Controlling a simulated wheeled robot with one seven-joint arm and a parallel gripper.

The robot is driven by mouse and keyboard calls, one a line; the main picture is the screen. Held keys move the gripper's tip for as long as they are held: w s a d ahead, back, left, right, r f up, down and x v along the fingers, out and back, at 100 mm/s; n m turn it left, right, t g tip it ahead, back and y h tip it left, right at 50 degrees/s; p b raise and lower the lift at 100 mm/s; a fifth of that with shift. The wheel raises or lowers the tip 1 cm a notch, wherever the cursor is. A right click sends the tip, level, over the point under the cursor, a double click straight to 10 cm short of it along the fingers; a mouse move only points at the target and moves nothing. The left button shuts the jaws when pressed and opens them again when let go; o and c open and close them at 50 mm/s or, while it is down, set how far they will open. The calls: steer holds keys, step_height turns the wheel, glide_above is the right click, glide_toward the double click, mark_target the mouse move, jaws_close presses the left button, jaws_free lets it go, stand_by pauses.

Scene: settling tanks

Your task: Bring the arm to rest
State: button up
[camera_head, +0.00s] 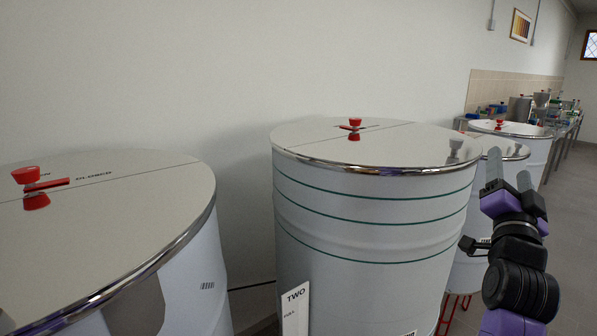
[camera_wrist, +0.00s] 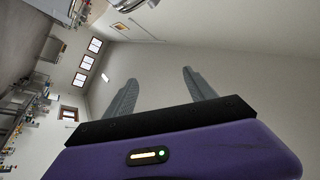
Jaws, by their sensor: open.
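My gripper (camera_head: 508,172) is raised at the right in the head view, its fingers pointing up. It is open and empty. In the wrist view its two grey fingers (camera_wrist: 161,92) stand apart with only wall and room behind them. The purple and black arm rises from the lower right, in front of the tanks at the right. The gripper appears to the right of the tank marked TWO (camera_head: 370,225); I cannot tell how far apart they are.
A large tank (camera_head: 190,265) with a red handle (camera_head: 38,185) stands at the left. Tank TWO has a red knob (camera_head: 355,125) on its lid. More tanks (camera_head: 510,130) and a cluttered bench (camera_head: 560,112) stand behind at the right. Floor (camera_head: 577,220) shows clear at far right.

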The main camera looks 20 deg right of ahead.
steer(key=s+a+f+n+t+y, duration=0.2)
steer(key=s+a+f+n+y, duration=0.25)
steer(key=a+f, duration=0.3)
steer(key=s+a+f+n+t+y+b, duration=0.1)
steer(key=s+a+f+n+t+y, duration=0.2)
steer(key=a+f+n, duration=0.4)
steer(key=s+a+f+n+y, duration=0.4)
steer(key=a+f+n+y, duration=0.1)
steer(key=a, duration=0.4)
steer(key=s+a+f+g+y, duration=0.1)
steer(key=s+a+f, duration=0.3)
steer(key=s, duration=0.4)
steer(key=s+a+f+g+y+b, duration=0.1)
steer(key=s+a+f+g, duration=0.2)
steer(key=s+f, duration=0.4)
steer(key=s+a+f+g+y+b, duration=0.1)
steer(key=s+a+f, duration=0.4)
steer(key=s, duration=0.5)
steer(key=shift+f+g+y, duration=0.3)
steer(key=shift+g+y, duration=0.05)
steer(key=shift+g, duration=0.35)
